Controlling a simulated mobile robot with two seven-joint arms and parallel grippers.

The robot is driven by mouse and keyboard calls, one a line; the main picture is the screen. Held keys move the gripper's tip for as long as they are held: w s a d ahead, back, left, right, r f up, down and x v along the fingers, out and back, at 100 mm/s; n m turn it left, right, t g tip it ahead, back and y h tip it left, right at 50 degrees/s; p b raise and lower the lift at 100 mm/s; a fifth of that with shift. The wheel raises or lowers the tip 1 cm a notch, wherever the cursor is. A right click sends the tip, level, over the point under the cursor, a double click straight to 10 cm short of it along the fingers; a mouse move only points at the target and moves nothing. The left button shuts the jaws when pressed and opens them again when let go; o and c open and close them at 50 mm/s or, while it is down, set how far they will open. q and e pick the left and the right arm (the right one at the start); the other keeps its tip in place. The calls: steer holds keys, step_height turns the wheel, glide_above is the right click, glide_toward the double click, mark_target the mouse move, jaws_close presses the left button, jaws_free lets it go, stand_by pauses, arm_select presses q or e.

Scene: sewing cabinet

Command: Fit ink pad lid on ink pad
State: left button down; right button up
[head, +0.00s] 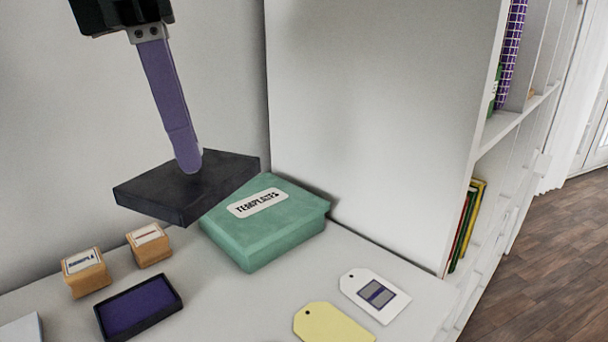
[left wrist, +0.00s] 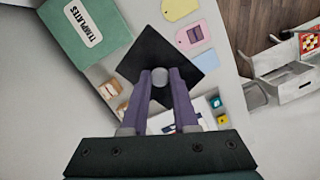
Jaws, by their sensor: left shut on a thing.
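The ink pad lid (head: 225,178) is a flat black square held in the air, with its far corner in front of the green box in the head view. It also shows in the left wrist view (left wrist: 152,48), with a round grey knob between the purple fingers. My left gripper (head: 188,162) is shut on the lid from above; its fingertips also show in the left wrist view (left wrist: 160,82). The ink pad (head: 138,306), purple in a black tray, lies open on the white top, below and left of the lid. My right gripper is not in view.
The green "TEMPLATES" box (head: 268,232) stands behind the ink pad to the right. Two wooden stamps (head: 86,273) (head: 148,245) stand just behind the pad. A yellow tag (head: 332,324) and a white tag (head: 375,296) lie at right. A tall white panel (head: 375,110) rises behind.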

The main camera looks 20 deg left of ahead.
arm_select(q)
steer(key=shift+r, duration=0.3)
steer(key=s+a+f+m, duration=0.3)
steer(key=a+f+m, duration=0.1)
steer(key=a+f, duration=0.6)
step_height(320, 180, down, 2)
steer(key=shift+a+m+b, duration=0.3)
steer(key=shift+a+b, duration=0.05)
steer(key=shift+b, duration=0.1)
steer(key=shift+f, duration=0.1)
steer(key=shift+f+g+b, duration=0.3)
steer(key=shift+f+b, duration=1)
steer(key=shift+f, duration=0.5)
steer(key=shift+f+b, duration=1.15)
steer(key=shift+f, duration=0.05)
steer(key=shift+f+b, duration=0.3)
steer(key=shift+b, duration=0.05)
steer(key=c, duration=0.6)
jaws_free()
